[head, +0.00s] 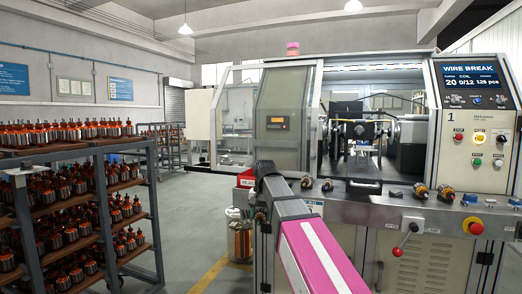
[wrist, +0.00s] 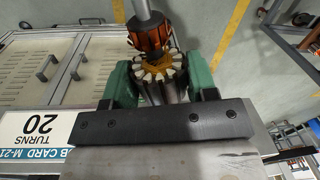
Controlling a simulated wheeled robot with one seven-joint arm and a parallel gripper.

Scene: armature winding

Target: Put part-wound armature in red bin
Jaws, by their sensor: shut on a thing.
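My gripper (wrist: 160,78) is shut on the part-wound armature (wrist: 151,38) in the wrist view, with a green finger on each side of it. The armature has a steel core with pale slot liners, orange-copper windings and a grey shaft pointing to the top of the picture. In the head view my pink arm reaches out past the machine's front left corner and hides most of the gripper and armature. The red bin (head: 246,181), with a white label, shows partly beside the arm's far end. The bin is not seen in the wrist view.
The winding machine (head: 285,120) stands right, its screen (head: 470,78) reading WIRE BREAK. Several armatures (head: 445,193) lie on its front ledge. A rack (head: 85,160) full of armatures stands left. A bucket of scrap (head: 240,242) is on the floor. The aisle is clear.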

